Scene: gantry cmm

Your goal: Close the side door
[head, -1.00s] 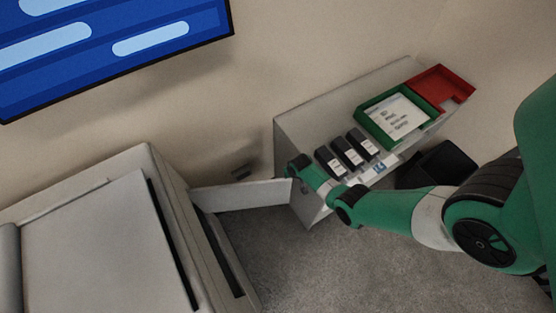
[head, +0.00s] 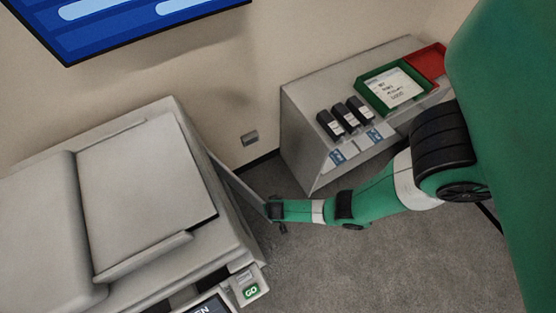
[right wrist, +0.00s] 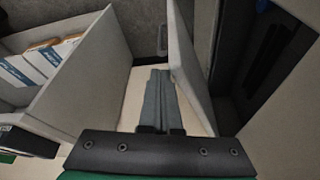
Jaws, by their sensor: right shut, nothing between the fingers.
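The side door (head: 238,183) is a thin pale panel on the right side of the large grey machine (head: 150,185). It stands partly open, at a narrow angle to the machine's side. My right gripper (head: 277,212) is at the door's free end, on its outer side. In the right wrist view my right gripper's fingers (right wrist: 158,100) are shut and empty, just left of the door (right wrist: 187,65). I cannot tell whether they touch it. The machine's dark opening (right wrist: 264,58) shows to the right of the door. My left gripper is out of view.
A grey cabinet (head: 300,135) stands at the back right with black bottles (head: 345,117), a green tray (head: 362,94) and a red tray (head: 441,52). Carpeted floor (head: 330,265) is clear between it and the machine. A screen hangs on the wall.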

